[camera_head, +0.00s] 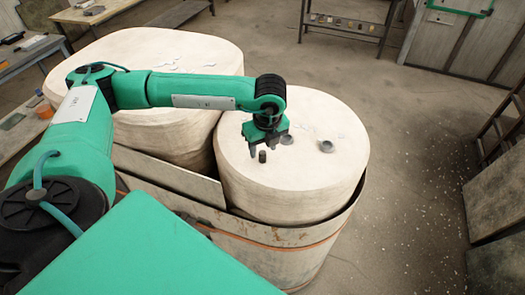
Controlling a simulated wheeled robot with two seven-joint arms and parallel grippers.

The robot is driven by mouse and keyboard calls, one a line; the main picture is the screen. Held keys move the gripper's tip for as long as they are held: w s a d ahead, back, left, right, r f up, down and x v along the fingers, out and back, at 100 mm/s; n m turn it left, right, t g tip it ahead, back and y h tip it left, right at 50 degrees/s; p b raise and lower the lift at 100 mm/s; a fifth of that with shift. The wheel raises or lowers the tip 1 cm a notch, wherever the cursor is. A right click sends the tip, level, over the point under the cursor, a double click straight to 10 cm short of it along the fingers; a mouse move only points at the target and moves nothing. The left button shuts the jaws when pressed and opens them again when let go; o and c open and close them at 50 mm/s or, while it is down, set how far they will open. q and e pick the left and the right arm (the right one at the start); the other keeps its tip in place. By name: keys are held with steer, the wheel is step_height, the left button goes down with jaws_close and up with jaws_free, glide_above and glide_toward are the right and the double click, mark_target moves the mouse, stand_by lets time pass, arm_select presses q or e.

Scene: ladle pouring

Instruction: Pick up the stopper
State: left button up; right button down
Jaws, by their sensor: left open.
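A small dark brown cylinder, which looks like the stopper (262,156), stands upright on the pale top of the round drum-like block (325,185). My left gripper (264,146) points down just above and behind it. Its fingers are apart, and nothing shows held between them. At this size I cannot tell whether a finger touches the stopper. My right gripper is out of view.
A small grey round piece (326,146) lies to the right on the same top, with pale flakes near it. A larger pale block (185,50) stands behind left. A metal-like band (290,236) wraps the lower drum. Floor (420,150) is open to the right.

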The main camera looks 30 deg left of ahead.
arm_select(q)
steer(key=shift+w+a+f+p, duration=0.15)
steer(key=shift+f+p, duration=0.2)
steer(key=shift+f, duration=0.8)
jaws_close()
